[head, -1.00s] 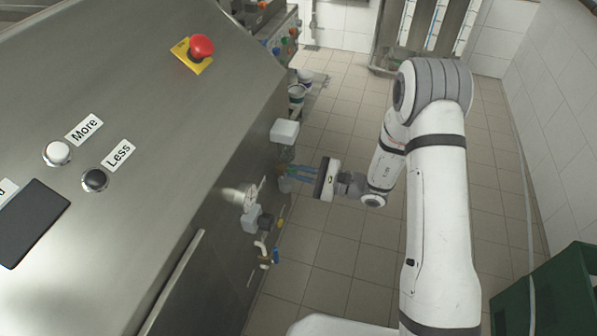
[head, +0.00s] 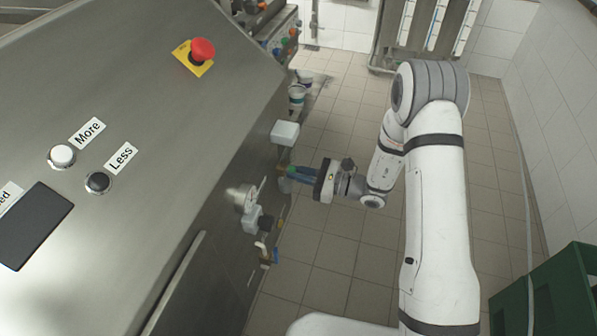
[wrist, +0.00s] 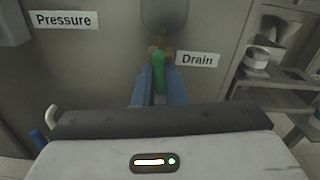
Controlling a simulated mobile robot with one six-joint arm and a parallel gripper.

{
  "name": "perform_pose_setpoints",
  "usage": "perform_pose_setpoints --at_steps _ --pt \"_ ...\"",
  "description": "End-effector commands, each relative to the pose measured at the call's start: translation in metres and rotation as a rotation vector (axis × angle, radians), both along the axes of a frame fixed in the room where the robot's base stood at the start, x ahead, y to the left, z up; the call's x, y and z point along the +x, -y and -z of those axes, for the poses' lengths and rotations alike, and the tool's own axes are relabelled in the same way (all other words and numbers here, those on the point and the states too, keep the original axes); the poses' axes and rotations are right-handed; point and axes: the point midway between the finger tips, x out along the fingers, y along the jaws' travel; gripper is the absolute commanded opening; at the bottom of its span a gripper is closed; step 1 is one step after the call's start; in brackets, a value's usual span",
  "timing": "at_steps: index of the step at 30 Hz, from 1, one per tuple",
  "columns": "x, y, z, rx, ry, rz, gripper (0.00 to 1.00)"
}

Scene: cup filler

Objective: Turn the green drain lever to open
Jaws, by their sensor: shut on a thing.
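The green drain lever (wrist: 159,72) shows in the wrist view between my two blue fingers, beside the "Drain" label (wrist: 198,60). It points down toward my gripper from its fitting on the machine's steel side. My gripper (wrist: 160,80) is shut on the lever, with a finger on each side of it. In the head view my gripper (head: 299,173) reaches left to the machine's side, and the lever itself is mostly hidden by the fingers there.
The machine's steel front (head: 140,210) fills the left. A green crate (head: 550,295) stands at lower right. Tiled floor between is clear.

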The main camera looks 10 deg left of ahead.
Motion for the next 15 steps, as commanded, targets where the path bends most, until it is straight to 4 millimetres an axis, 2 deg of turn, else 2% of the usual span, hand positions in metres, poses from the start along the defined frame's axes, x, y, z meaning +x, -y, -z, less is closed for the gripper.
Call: perform_pose_setpoints --at_steps 6,15 --pt "-0.0003 0.0001 -0.0001 0.008 -0.111 0.0 0.0" --pt "-0.0003 0.0002 0.0003 0.013 -0.174 0.0 0.0"
